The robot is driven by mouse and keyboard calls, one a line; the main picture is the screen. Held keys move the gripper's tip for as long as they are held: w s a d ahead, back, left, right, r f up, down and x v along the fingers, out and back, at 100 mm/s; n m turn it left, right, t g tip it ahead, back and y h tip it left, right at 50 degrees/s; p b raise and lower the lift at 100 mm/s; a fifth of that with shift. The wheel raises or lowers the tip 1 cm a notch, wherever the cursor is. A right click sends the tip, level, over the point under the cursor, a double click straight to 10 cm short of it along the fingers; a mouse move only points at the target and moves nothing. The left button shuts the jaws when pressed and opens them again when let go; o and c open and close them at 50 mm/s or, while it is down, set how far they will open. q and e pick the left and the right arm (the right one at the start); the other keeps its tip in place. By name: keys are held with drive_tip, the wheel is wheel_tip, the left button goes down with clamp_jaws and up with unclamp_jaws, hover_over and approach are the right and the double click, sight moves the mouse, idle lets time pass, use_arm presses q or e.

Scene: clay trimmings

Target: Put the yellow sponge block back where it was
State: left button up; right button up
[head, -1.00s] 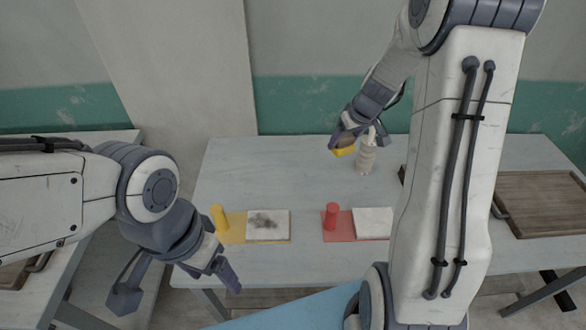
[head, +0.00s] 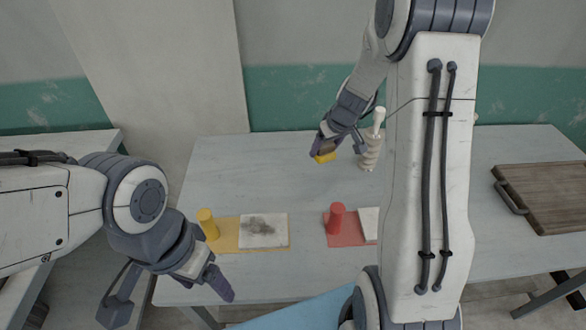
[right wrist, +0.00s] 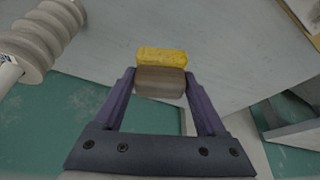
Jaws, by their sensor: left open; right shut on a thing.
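The yellow sponge block (head: 325,157) has a brown upper part, seen in the right wrist view above its yellow face (right wrist: 161,56). My right gripper (head: 321,148) is shut on the brown part, with one finger on each side (right wrist: 160,82). The sponge is over the far middle of the pale table, left of a ribbed beige bottle-like thing (head: 370,153). I cannot tell whether it touches the tabletop. My left gripper (head: 222,285) is open and empty, near the table's front left edge, close to the yellow mat (head: 227,238).
The yellow mat bears a yellow cylinder (head: 208,224) and a white tile (head: 264,230) with a dark smudge. A red mat (head: 347,231) bears a red cylinder (head: 336,218) and a white tile (head: 370,224), partly hidden by my right arm. A wooden board (head: 545,190) lies right. The table's far left is clear.

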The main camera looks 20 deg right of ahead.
drive_tip(key=w+a+f+p, duration=0.1)
drive_tip(key=a, duration=0.1)
drive_tip(key=w+a+f+p, duration=0.1)
drive_tip(key=w+a+f, duration=0.3)
drive_tip(key=a, duration=0.1)
drive_tip(key=shift+w+a+f+p, duration=0.1)
drive_tip(key=shift+w+f+p, duration=0.1)
drive_tip(key=shift+p, duration=0.2)
wheel_tip(320, 180, down, 4)
drive_tip(key=b, duration=0.2)
drive_tip(key=shift+f+b, duration=0.1)
drive_tip(key=shift+b, duration=0.25)
use_arm(q)
drive_tip(key=shift+r, duration=0.45)
drive_tip(key=shift+f, duration=0.1)
use_arm(e)
drive_tip(key=shift+f, duration=0.1)
drive_tip(key=o, duration=1.4)
use_arm(q)
drive_tip(key=shift+f, duration=0.1)
